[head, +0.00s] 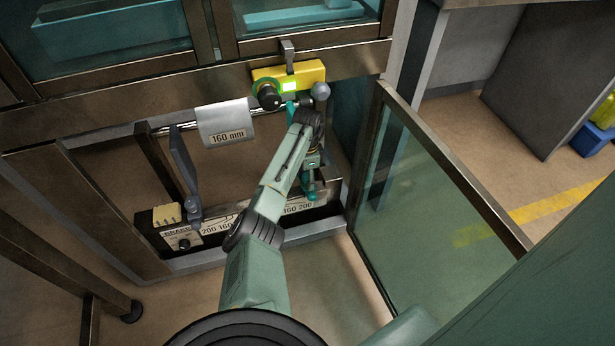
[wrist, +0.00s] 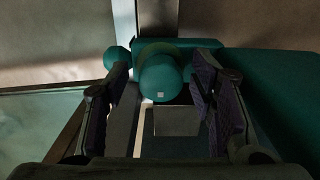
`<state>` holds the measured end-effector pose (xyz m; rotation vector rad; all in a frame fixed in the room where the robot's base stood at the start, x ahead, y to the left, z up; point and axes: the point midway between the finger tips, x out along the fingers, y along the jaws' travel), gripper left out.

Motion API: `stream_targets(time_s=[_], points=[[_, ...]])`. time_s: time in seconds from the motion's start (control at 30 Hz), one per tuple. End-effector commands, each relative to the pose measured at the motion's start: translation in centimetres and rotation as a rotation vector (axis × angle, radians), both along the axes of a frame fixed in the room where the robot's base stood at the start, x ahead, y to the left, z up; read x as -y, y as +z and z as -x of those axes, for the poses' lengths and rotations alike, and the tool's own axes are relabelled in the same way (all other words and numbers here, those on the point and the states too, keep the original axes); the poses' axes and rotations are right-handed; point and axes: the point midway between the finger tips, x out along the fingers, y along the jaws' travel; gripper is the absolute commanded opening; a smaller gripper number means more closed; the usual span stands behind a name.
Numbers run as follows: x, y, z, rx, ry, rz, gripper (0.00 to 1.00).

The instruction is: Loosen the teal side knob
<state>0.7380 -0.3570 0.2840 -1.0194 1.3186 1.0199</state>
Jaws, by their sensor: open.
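In the wrist view, a teal round-ended knob (wrist: 160,76) with a small pale square on its end lies between the two fingers of my gripper (wrist: 162,72). The fingers are apart, one on each side, and I see gaps beside the knob. A smaller teal ball (wrist: 117,57) shows close to the left finger. In the head view, my gripper (head: 313,160) points down inside the opening, partly hidden by my arm. A teal part (head: 312,192) shows just below it, at the scale rail (head: 298,208). I cannot tell whether any finger touches the knob.
A yellow box (head: 312,73) with a black dial and lit display is above my wrist. A "160 mm" plate (head: 226,124) hangs from a bar. A grey upright paddle (head: 185,170) stands left. An open glass door (head: 425,215) stands close on the right.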

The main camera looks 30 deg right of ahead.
Motion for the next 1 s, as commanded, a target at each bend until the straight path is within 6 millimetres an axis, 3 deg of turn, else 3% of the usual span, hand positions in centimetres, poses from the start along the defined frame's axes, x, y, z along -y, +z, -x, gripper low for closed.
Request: stream_targets(time_s=[0.23, 1.0], points=[[-0.01, -0.04, 0.01, 0.0, 0.0, 0.0, 0.5], [-0.03, -0.02, 0.02, -0.002, 0.001, -0.001, 0.02]])
